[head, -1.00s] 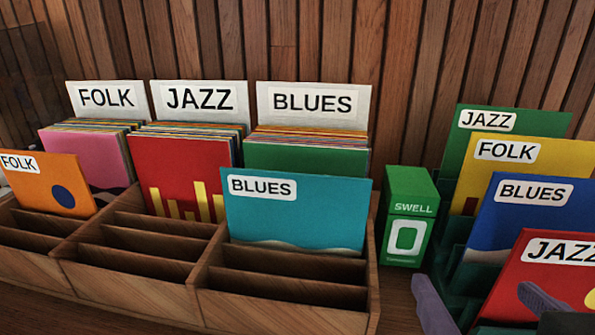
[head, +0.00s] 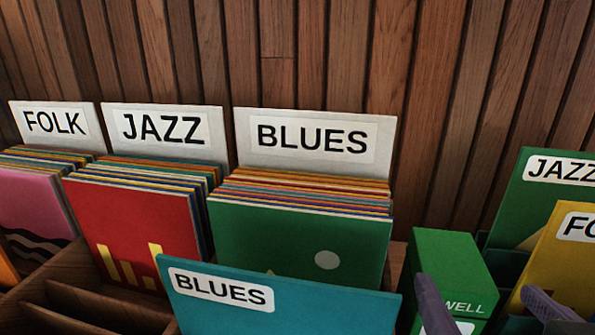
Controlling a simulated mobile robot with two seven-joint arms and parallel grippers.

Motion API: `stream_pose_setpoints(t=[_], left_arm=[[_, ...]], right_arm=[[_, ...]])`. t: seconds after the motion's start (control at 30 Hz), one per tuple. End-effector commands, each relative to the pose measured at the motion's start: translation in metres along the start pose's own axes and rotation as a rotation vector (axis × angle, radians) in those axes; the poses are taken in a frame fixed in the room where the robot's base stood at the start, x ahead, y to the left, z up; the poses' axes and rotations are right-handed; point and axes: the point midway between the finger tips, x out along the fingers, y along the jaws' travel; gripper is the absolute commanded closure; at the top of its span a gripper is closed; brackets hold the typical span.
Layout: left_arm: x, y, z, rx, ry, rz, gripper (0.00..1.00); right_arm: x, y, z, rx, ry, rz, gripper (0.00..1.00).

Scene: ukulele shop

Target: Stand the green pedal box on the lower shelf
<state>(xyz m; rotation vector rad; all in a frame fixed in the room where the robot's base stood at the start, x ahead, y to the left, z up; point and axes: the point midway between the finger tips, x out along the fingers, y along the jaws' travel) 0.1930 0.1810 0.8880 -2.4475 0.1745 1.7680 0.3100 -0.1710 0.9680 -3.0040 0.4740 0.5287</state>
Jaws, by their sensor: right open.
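The green pedal box (head: 450,262), with white "SWELL" lettering, stands upright between the wooden record bin and the slanted sleeves at right. Its lower part is cut off by the picture's bottom edge. My right gripper (head: 484,296) is open at the bottom right. Its left finger overlaps the front of the box in the picture, and its right finger is to the right of the box. I cannot tell whether either finger touches it. My left gripper is out of view. No lower shelf can be made out.
The wooden bin (head: 92,304) holds records under FOLK, JAZZ and BLUES dividers. A teal BLUES sleeve (head: 330,309) stands just left of the box. Green JAZZ (head: 540,205) and yellow FOLK (head: 558,265) sleeves stand close on its right. A slatted wood wall (head: 330,60) is behind.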

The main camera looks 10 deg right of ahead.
Motion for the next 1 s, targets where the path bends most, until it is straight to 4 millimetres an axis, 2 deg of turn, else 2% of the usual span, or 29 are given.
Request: stream_pose_setpoints(t=[0.2,0.37,0.63,0.73,0.93,1.0], left_arm=[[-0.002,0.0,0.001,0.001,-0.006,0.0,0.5],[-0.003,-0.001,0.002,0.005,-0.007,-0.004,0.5],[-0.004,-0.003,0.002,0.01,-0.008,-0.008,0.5],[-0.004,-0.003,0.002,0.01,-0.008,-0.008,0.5],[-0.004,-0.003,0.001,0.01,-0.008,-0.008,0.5],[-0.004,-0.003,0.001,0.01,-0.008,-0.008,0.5]], right_arm=[[0.033,0.0,-0.001,-0.003,0.003,0.001,0.0],[0.045,0.0,-0.001,-0.003,0.002,0.001,0.0],[0.085,-0.002,0.001,-0.003,0.002,0.001,0.0],[0.092,-0.001,0.001,-0.001,0.001,0.002,0.0],[0.093,-0.001,0.001,0.0,0.0,0.002,0.0],[0.093,-0.001,0.001,0.0,0.0,0.001,0.06]])
